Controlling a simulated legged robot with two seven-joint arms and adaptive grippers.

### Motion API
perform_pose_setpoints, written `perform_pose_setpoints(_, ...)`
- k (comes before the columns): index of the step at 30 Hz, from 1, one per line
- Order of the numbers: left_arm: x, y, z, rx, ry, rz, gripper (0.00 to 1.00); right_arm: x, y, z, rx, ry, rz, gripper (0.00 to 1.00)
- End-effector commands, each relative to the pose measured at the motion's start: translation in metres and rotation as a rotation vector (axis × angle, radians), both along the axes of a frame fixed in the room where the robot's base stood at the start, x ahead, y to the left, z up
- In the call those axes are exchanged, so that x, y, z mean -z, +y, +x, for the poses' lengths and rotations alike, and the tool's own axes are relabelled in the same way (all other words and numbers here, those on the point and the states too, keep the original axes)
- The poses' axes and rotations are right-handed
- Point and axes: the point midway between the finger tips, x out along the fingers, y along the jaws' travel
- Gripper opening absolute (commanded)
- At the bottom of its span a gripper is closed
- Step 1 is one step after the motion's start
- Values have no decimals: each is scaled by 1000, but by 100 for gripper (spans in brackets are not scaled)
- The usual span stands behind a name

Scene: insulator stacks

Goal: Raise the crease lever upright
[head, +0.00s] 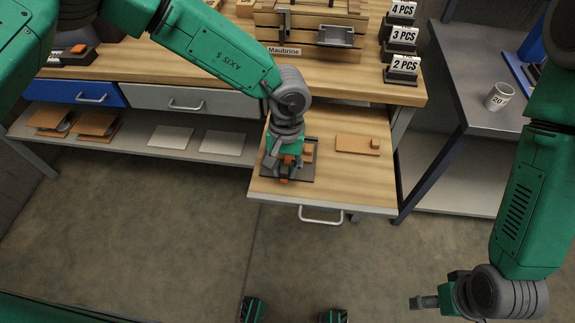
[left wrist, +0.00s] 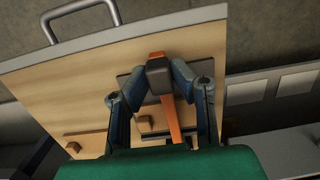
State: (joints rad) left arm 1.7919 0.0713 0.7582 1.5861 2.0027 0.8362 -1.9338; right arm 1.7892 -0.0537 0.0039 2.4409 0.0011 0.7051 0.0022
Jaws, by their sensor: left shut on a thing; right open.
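The crease lever is an orange bar (left wrist: 168,115) with a dark grey knob (left wrist: 157,74), seen in the left wrist view. In the head view only bits of its orange (head: 284,181) show under my left gripper. It belongs to a dark base plate (head: 302,173) on the pulled-out wooden drawer top. My left gripper (head: 283,163) is over that plate, its two fingers (left wrist: 158,76) shut on the lever at the knob. The lever's exact tilt is hard to tell. My right gripper (head: 426,302) is open and empty, far off at the lower right over the floor.
A wooden board with a small block (head: 357,143) lies to the right on the drawer top (head: 325,187). A drawer handle (head: 321,216) is at the front. Number signs (head: 403,65) and a wooden rack (head: 310,38) stand on the bench behind. A cup (head: 499,97) stands on the right table.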

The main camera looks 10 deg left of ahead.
Motion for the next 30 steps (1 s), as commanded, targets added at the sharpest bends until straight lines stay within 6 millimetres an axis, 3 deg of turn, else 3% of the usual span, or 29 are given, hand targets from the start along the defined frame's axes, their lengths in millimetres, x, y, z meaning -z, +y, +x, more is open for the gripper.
perform_pose_setpoints(1,-12,-5,1,-6,29,-18,0,-14,0,0,-1,0,0,71)
perform_pose_setpoints(3,-19,-5,4,-8,72,-20,0,-21,0,0,-1,-1,1,71)
perform_pose_setpoints(7,-33,-6,11,-7,161,-15,0,-25,0,0,-2,-1,1,71)
perform_pose_setpoints(18,-66,-7,35,-6,401,-14,0,0,0,0,-1,0,1,71)
perform_pose_setpoints(30,-84,-7,46,-3,507,-11,0,15,1,0,-1,0,1,71)
